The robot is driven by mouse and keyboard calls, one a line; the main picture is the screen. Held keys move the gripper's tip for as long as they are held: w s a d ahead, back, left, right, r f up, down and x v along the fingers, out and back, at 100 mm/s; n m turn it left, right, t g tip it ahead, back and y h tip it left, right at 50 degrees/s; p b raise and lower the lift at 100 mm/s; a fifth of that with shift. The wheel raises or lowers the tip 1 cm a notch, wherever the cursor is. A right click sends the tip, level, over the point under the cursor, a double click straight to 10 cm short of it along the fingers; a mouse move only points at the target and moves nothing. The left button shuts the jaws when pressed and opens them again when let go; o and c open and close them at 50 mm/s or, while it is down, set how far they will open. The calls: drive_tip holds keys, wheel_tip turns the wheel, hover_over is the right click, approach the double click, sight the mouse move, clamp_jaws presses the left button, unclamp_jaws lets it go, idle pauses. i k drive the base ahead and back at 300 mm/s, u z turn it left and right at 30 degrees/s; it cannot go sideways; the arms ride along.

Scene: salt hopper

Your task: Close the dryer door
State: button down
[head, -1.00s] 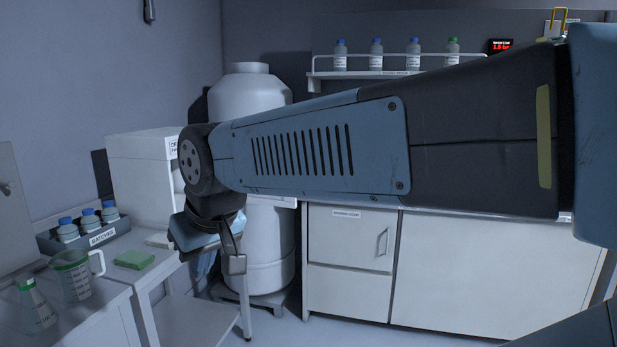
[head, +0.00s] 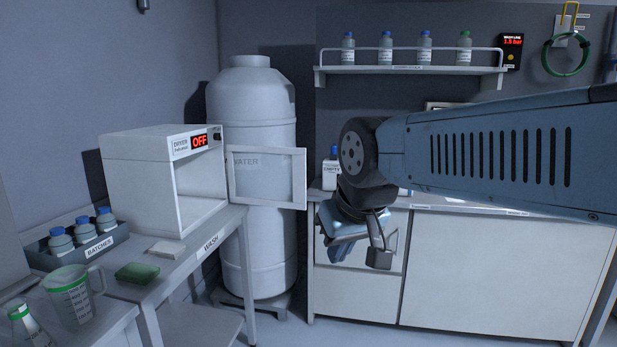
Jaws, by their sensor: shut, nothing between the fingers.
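The dryer (head: 135,180) is a white box on the left bench with a red "OFF" display. Its front is open and its inside looks empty. The dryer door (head: 267,178), a white-framed clear panel, stands wide open. It swings out to the right from the right edge of the opening, in front of the water tank. My gripper (head: 379,257) is shut and empty, to the right of the door and lower than it, pointing down. It is apart from the door. The small fingertips are hard to make out.
The white water tank (head: 255,245) stands behind the door. A cabinet counter (head: 500,260) is behind my arm. Space between door and gripper looks clear.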

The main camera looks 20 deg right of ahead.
sight(298, 202)
drive_tip(key=z, duration=0.1)
drive_tip(key=i, duration=1)
drive_tip(key=u, duration=0.1)
